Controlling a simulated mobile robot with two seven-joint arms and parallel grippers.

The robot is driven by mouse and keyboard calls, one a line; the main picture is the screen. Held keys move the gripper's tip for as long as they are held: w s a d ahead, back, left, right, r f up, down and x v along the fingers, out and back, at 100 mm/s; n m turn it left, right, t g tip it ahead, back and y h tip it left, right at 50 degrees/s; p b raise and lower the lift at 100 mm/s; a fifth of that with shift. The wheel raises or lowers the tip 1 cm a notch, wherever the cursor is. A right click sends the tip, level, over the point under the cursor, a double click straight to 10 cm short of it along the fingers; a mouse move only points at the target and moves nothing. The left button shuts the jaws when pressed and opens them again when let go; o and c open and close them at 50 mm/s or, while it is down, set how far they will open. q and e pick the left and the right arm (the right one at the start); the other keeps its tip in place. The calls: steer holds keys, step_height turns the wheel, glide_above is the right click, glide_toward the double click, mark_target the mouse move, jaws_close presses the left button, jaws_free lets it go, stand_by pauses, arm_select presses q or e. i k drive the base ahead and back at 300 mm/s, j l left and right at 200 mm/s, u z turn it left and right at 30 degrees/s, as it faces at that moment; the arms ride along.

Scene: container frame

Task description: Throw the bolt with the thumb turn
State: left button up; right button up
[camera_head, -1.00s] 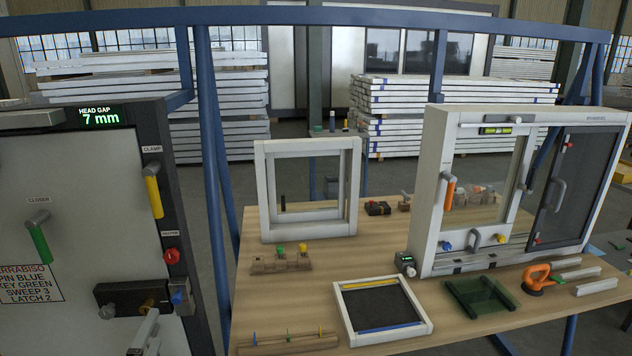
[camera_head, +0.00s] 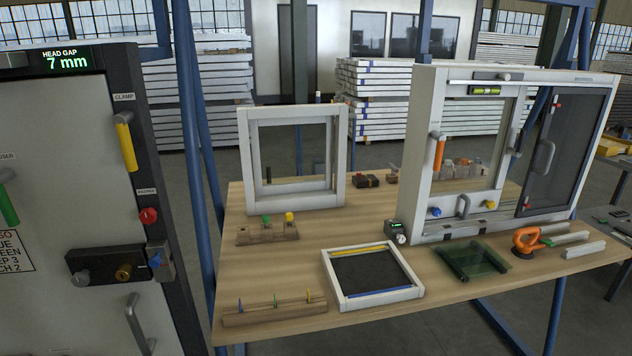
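A pale door panel (camera_head: 62,150) in a dark frame stands at the left. A dark lock case (camera_head: 95,265) is mounted low on it. A brass round piece (camera_head: 124,272), which looks like the thumb turn, sits on the case, with a small silver piece (camera_head: 80,277) to its left. A blue part (camera_head: 155,259) on a grey block (camera_head: 164,268) is at the case's right end, on the frame. Whether the bolt is out is too small to tell. Neither of my grippers is in view.
A grey pull handle (camera_head: 136,326) juts out below the lock case. A red knob (camera_head: 148,216) and a yellow clamp handle (camera_head: 126,146) are on the frame above.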

mark_target(81, 279)
steer(key=u, duration=1.65)
